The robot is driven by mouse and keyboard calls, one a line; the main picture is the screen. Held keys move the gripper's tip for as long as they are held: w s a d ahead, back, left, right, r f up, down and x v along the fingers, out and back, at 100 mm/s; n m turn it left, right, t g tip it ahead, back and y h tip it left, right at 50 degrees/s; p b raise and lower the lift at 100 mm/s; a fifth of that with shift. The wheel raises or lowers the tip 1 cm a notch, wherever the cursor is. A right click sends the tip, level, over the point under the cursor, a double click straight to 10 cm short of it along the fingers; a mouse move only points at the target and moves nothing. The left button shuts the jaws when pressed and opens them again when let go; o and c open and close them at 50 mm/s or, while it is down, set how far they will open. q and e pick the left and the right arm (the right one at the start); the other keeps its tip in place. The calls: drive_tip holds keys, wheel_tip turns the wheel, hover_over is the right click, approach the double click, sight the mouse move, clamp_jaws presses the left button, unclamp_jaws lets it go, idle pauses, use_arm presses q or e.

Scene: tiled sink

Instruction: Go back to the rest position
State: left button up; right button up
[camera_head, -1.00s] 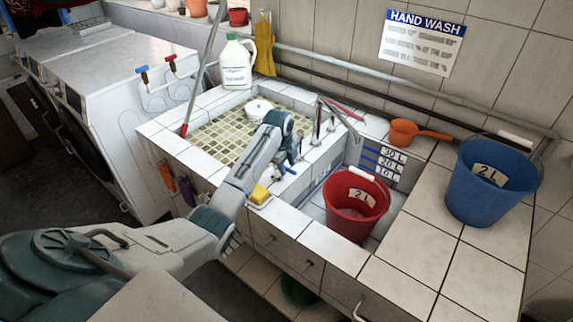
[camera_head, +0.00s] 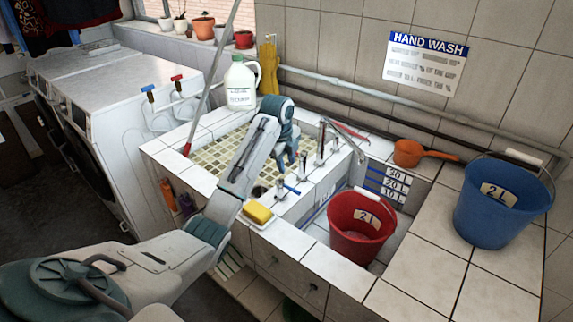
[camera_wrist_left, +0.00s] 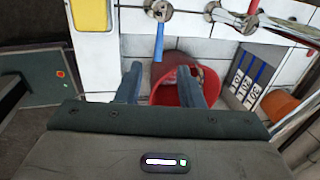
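My left gripper (camera_head: 284,162) is over the counter between the two basins, near the taps, pointing down. In the left wrist view its two fingers (camera_wrist_left: 160,82) are apart, with nothing held between them. The red 2 L bucket (camera_head: 361,228) stands in the right basin and also shows beyond the fingers in the left wrist view (camera_wrist_left: 173,72). The blue lever of a tap (camera_head: 291,190) is close to the gripper. My right gripper is not in view.
A yellow sponge (camera_head: 258,213) lies on a dish at the front edge. The blue bucket (camera_head: 500,205) and orange scoop (camera_head: 410,153) are on the right counter. The counter front right is clear.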

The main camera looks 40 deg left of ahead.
use_arm(q)
drive_tip(key=shift+f, duration=0.15)
